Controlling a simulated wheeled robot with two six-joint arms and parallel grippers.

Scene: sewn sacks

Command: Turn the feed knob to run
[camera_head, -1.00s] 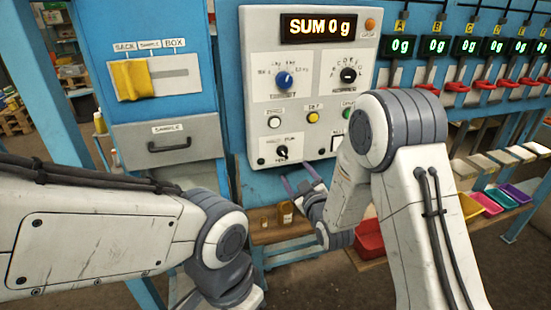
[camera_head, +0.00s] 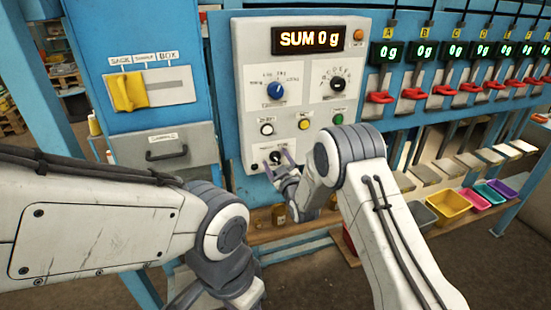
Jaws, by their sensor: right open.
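The black feed knob (camera_head: 276,157) is at the lower left of the grey control panel (camera_head: 245,100). The small lettering around it is too blurred to read, and my fingers partly cover its surroundings. My right gripper (camera_head: 278,164) is open in front of the knob, with one thin finger at its lower left and the other at its right. I cannot tell whether the fingers touch it.
The panel also has a blue knob (camera_head: 275,91), another black knob (camera_head: 338,83), a yellow button (camera_head: 304,124) and a green button (camera_head: 338,119). The display (camera_head: 309,39) reads SUM 0 g. A yellow slider (camera_head: 129,92) is left. Small bottles (camera_head: 279,214) stand below the panel.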

